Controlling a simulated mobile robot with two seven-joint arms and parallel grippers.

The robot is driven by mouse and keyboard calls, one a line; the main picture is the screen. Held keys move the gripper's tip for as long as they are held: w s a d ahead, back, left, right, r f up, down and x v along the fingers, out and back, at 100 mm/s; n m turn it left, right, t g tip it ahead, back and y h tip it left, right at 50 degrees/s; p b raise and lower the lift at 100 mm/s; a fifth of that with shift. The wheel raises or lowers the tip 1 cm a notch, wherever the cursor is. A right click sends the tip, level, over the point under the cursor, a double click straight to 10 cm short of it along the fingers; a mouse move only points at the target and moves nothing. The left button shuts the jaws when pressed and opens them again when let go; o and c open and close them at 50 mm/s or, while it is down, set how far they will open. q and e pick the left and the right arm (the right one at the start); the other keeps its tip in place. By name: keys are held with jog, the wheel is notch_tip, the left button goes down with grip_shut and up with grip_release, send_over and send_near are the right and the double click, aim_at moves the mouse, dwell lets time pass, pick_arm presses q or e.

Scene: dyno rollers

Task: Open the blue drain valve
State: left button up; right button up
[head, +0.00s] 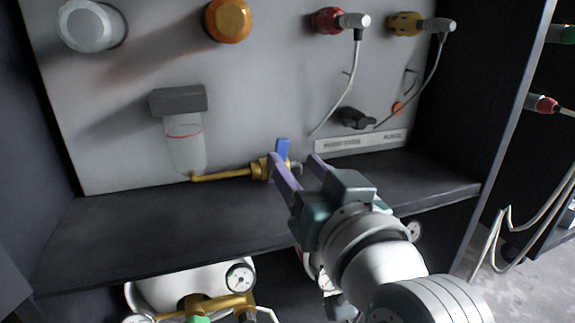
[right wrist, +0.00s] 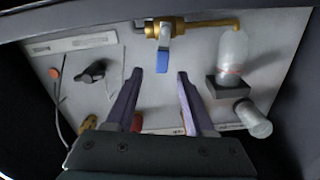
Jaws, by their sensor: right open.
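The blue drain valve handle (head: 282,148) stands upright on a brass valve body (head: 262,168). A brass pipe (head: 225,175) joins the valve to the bottom of a clear filter bowl (head: 186,145). My right gripper (head: 294,158) is open, its two purple fingers pointing at the valve from the front right. In the head view the left finger overlaps the valve's right side. In the right wrist view the blue handle (right wrist: 162,55) shows between and beyond the fingertips (right wrist: 159,74), with nothing held. I cannot tell whether a finger touches the valve. My left gripper is not in view.
The valve sits just above a dark shelf (head: 130,235). Gauges (head: 240,277) lie below. Dark side walls bound the shelf.

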aim_at(283, 150)
jog(key=b+x, duration=0.1)
jog(key=x, duration=0.1)
jog(key=shift+w+a+f, duration=0.15)
jog(key=shift+w+a, duration=0.15)
jog(key=shift+w, duration=0.05)
jog(key=shift+w+a+b, duration=0.1)
jog(key=shift+w+b, duration=0.3)
jog(key=shift+w, duration=0.05)
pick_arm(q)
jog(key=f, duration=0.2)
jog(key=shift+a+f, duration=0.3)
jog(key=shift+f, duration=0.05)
pick_arm(e)
jog(key=c, duration=0.3)
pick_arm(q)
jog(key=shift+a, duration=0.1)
pick_arm(e)
grip_shut()
